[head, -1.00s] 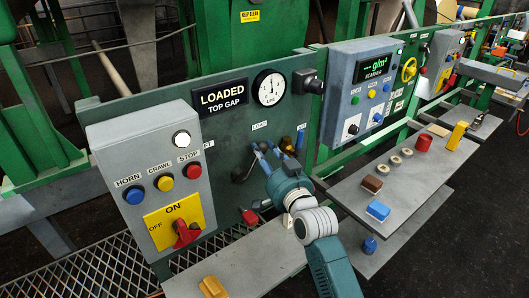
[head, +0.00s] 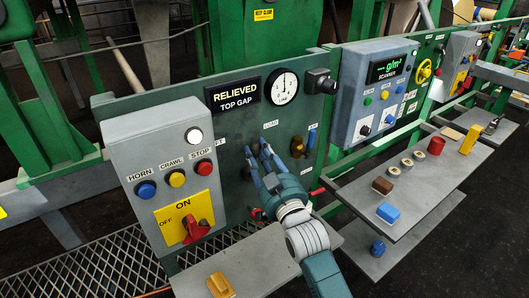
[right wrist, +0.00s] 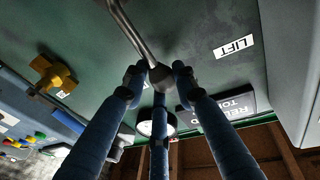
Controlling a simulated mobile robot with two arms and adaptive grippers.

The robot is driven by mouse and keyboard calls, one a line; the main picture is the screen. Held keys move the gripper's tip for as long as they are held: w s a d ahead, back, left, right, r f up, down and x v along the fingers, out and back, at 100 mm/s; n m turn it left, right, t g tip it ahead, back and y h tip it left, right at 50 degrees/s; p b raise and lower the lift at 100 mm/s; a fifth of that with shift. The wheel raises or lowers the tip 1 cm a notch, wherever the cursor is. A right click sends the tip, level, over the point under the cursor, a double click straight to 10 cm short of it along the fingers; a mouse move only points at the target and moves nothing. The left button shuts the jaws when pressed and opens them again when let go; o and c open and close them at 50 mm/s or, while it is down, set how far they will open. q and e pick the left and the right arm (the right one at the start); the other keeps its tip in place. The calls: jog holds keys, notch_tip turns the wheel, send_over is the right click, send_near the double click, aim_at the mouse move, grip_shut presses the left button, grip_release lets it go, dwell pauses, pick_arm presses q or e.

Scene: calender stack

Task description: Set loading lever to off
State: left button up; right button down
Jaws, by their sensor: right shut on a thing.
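The loading lever (right wrist: 135,32) shows in the right wrist view as a metal rod ending in a dark round knob (right wrist: 160,76). My right gripper (right wrist: 157,72) has its blue fingers closed around the knob, and the rod runs up and left from it. In the head view my right gripper (head: 258,150) is at the green panel below the LOAD label (head: 270,125), and its fingers hide most of the lever. The display (head: 233,94) above reads "RELIEVED TOP GAP". The LIFT label (right wrist: 234,46) shows in the right wrist view. My left gripper is not in view.
A grey box (head: 160,145) with buttons and a red switch stands left of my right gripper. A shelf (head: 440,190) with small objects extends at the right.

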jog(key=shift+s+a+r+n, duration=0.2)
jog(key=shift+a+r+n, duration=0.1)
jog(key=shift+n, duration=0.1)
jog(key=c, duration=1.5)
grip_release()
jog(key=shift+o, duration=0.2)
jog(key=shift+a+f, duration=0.1)
jog(key=shift+s+d+f, duration=0.25)
jog(key=shift+s, duration=0.15)
jog(key=v, duration=1.1)
